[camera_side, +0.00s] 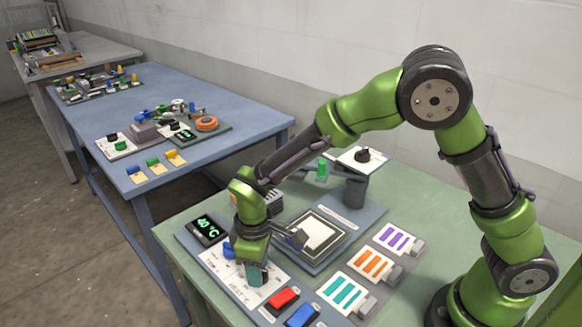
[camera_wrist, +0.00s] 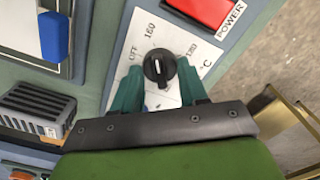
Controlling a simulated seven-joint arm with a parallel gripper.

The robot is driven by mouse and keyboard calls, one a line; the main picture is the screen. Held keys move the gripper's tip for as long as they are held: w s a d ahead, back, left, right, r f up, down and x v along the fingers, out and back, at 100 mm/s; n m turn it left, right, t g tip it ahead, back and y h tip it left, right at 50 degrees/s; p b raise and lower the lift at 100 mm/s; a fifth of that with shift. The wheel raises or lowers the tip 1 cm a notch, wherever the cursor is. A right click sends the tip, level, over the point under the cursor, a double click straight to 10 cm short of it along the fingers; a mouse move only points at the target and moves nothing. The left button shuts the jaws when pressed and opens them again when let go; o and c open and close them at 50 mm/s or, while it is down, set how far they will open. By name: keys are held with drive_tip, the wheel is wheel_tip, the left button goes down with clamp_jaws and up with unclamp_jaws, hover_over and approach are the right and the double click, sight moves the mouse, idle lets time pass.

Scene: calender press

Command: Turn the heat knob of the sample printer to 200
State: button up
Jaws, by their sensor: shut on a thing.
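The heat knob (camera_wrist: 158,68) is a black round knob with a pale mark, on a white dial plate (camera_wrist: 170,32). The plate reads OFF, 160 and a further number, partly covered, that looks like 180. The 200 mark does not show. My gripper (camera_wrist: 160,78) has its teal fingers on both sides of the knob and is shut on it. In the side view my gripper (camera_side: 255,274) points down onto the white plate of the printer, hiding the knob. The printer's display (camera_side: 207,227) shows 40 °C in green.
A red power switch (camera_side: 283,299) and a blue switch (camera_side: 301,316) sit close beside the plate. The framed press bed (camera_side: 318,236) is just behind. Cards with purple, orange and teal bars (camera_side: 346,293) lie to the right. A blue table (camera_side: 230,105) stands behind.

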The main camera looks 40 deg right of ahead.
drive_tip(key=m, duration=1.2)
drive_tip(key=shift+m, duration=0.4)
drive_tip(key=m, duration=1.1)
drive_tip(key=shift+m, duration=0.4)
drive_tip(key=o, duration=1.1)
drive_tip(key=shift+c, duration=0.2)
